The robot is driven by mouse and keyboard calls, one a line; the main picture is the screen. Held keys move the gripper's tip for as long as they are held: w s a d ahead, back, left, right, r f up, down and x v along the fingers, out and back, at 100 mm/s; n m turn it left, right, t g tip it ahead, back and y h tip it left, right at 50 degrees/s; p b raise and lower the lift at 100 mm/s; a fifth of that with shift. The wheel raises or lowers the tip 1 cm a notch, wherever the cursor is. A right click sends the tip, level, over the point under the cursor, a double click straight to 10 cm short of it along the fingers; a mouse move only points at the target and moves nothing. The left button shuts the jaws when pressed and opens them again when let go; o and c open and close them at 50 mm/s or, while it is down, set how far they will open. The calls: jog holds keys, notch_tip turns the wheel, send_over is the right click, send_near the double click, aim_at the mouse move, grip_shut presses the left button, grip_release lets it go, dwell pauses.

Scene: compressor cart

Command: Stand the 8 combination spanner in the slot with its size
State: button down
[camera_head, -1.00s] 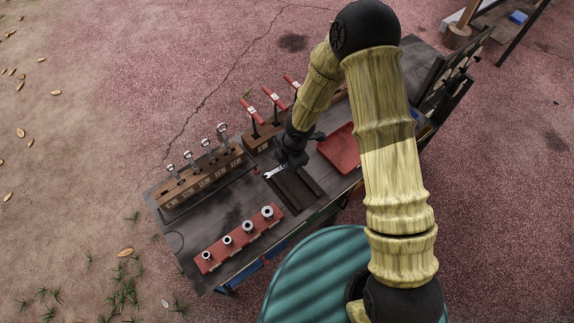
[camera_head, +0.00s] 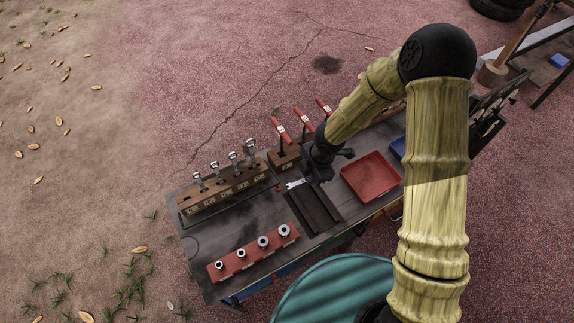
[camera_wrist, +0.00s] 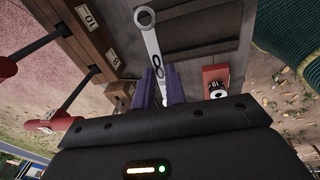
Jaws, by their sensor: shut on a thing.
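In the head view the spanner (camera_head: 296,184) shows left of my gripper (camera_head: 318,176), low over the cart near the top end of a dark shallow tray (camera_head: 322,205). The far part of the spanner is hidden by the gripper. A brown slotted rack (camera_head: 222,193) with size labels holds several upright spanners (camera_head: 233,158) to the left. Its labels are too small to read in the head view.
A brown block (camera_head: 284,160) with red T-handled tools (camera_head: 303,119) stands close behind my gripper. A red rail (camera_head: 240,262) of sockets lies at the front. A red tray (camera_head: 371,178) is to the right. The cart top (camera_head: 235,225) between rack and rail is clear.

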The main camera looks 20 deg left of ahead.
jog(key=w+d+m+h, duration=0.1)
jog(key=w+d+m, duration=0.2)
jog(key=d+m, duration=0.9)
jog(key=w+d+m+h, duration=0.2)
jog(key=w+d+m, duration=0.2)
jog(key=d+m, duration=0.9)
jog(key=shift+w+d+r+m+t+h, duration=0.3)
jog(key=shift+r+m+t, duration=0.1)
jog(key=shift+m, duration=0.7)
jog(key=shift+a, duration=0.15)
